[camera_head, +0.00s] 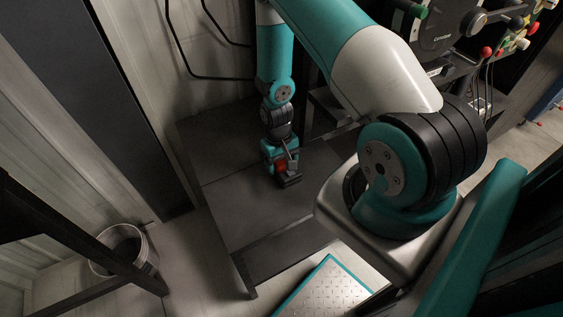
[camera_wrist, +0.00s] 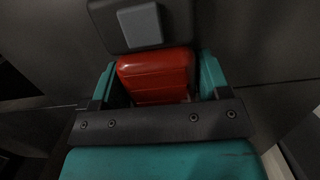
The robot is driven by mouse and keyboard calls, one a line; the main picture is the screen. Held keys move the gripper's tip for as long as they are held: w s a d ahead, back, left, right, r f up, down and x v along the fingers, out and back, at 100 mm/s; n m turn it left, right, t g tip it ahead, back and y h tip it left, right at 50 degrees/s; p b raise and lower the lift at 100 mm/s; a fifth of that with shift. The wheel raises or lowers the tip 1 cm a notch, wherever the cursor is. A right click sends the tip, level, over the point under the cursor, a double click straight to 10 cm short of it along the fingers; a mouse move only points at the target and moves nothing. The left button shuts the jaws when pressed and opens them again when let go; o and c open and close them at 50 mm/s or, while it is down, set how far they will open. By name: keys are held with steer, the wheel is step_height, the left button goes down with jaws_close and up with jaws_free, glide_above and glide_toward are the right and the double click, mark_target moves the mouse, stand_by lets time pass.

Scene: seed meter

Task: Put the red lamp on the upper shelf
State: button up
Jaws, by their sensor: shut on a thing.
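The red lamp (camera_wrist: 156,76) is between the teal jaws of my gripper (camera_wrist: 157,84) in the wrist view, with a jaw on each side. A dark grey part with a lighter grey square adjoins its far side. In the head view my gripper (camera_head: 283,163) points down, and only a small patch of the lamp (camera_head: 280,167) shows. Both are over a dark grey shelf-like surface (camera_head: 242,203). I cannot tell whether the lamp touches it, or whether this is the upper shelf.
A light bucket (camera_head: 146,250) stands on the floor at lower left, behind a dark bar. A teal-edged metal plate (camera_head: 325,291) lies at lower centre. A panel with knobs and red buttons (camera_head: 487,51) is at upper right. The dark surface left of my gripper is clear.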

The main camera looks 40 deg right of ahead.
steer(key=shift+f, duration=0.35)
steer(key=shift+c, duration=0.5)
steer(key=o, duration=1.1)
steer(key=shift+r, duration=0.1)
